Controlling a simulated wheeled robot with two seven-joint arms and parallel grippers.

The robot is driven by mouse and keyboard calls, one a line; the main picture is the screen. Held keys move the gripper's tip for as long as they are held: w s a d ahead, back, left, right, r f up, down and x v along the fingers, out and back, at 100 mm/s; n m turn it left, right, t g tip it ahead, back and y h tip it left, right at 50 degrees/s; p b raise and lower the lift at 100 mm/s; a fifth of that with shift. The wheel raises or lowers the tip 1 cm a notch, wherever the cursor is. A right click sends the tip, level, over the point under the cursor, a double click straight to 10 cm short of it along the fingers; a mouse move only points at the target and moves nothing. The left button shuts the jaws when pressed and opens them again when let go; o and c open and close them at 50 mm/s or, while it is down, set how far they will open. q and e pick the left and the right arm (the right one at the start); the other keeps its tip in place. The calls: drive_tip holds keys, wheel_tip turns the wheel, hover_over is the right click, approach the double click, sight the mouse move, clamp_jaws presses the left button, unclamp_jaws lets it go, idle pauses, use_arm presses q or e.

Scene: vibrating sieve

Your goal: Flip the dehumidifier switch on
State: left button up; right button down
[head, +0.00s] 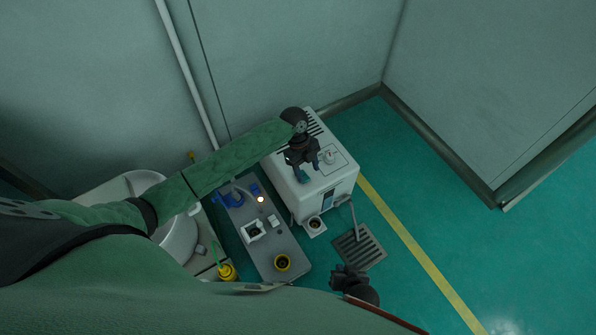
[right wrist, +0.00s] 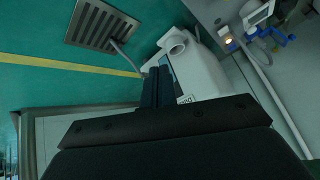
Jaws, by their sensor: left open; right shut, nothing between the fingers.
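The dehumidifier (head: 343,183) is a white box with a slotted grille on top, standing by the wall in the head view. A small knob or switch (head: 329,157) sits on a panel on its top. My left gripper (head: 303,176) is open above the top, just left of that panel, and hides part of it. I cannot tell whether it touches the surface. My right gripper (head: 350,272) is shut and empty, low in the head view, near the floor grate. In the right wrist view its fingers (right wrist: 158,88) show in front of the white dehumidifier (right wrist: 200,75).
A grey bench (head: 285,240) with a blue fitting and small devices stands left of the dehumidifier. A floor grate (head: 359,247) lies in front of it with a hose above. A white round vessel (head: 180,240) is at the left. Green floor at the right is clear.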

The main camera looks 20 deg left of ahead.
use_arm(q)
drive_tip(key=w+a+f+m+b, duration=0.1)
drive_tip(key=w+a+m+b, duration=0.1)
drive_tip(key=w+a, duration=0.4)
drive_tip(key=x, duration=0.6)
drive_tip(key=shift+s+d+f, duration=0.1)
drive_tip(key=shift+d+f, duration=0.2)
drive_tip(key=shift+s+d+f, duration=0.15)
drive_tip(key=shift+s+f, duration=0.05)
drive_tip(key=shift+f, duration=0.35)
use_arm(e)
drive_tip(key=shift+t+y, duration=0.3)
drive_tip(key=shift+t, duration=0.3)
drive_tip(key=shift+w+a+f, duration=0.2)
drive_tip(key=shift+w+f, duration=0.1)
drive_tip(key=shift+f, duration=0.45)
drive_tip(key=shift+w+a+f, duration=0.25)
drive_tip(key=shift+f, duration=0.5)
drive_tip(key=shift+w+a+f, duration=0.2)
drive_tip(key=shift+w+f, duration=0.1)
drive_tip(key=shift+f, duration=0.45)
